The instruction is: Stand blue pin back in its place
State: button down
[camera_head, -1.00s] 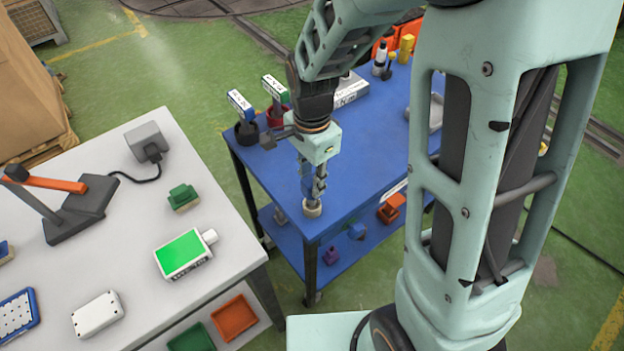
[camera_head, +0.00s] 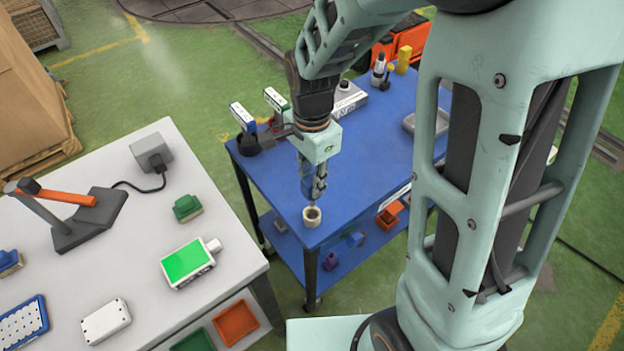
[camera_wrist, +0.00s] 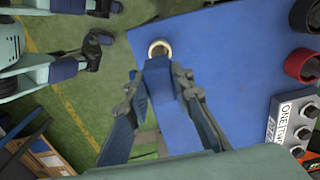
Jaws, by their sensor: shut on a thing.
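My gripper (camera_head: 314,182) points down over the near-left corner of the blue table (camera_head: 358,165). It is shut on a blue pin (camera_wrist: 158,80), which shows between the two fingers in the wrist view. In the head view the pin is mostly hidden by the fingers. A small cream ring-shaped holder (camera_head: 312,217) stands on the table near its front corner, right by the gripper's lower end. It also shows in the wrist view (camera_wrist: 160,43), just beyond the pin's end. I cannot tell whether the pin touches it.
A black cup (camera_head: 246,145) and a red cup, both with tagged things, stand at the table's left edge. A grey labelled box (camera_head: 347,103) and a grey tray (camera_head: 425,124) stand farther back. A white bench (camera_head: 140,235) with several objects is at left.

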jog(key=shift+r, duration=0.1)
jog(key=shift+r+p, duration=1.85)
jog(key=shift+r, duration=0.6)
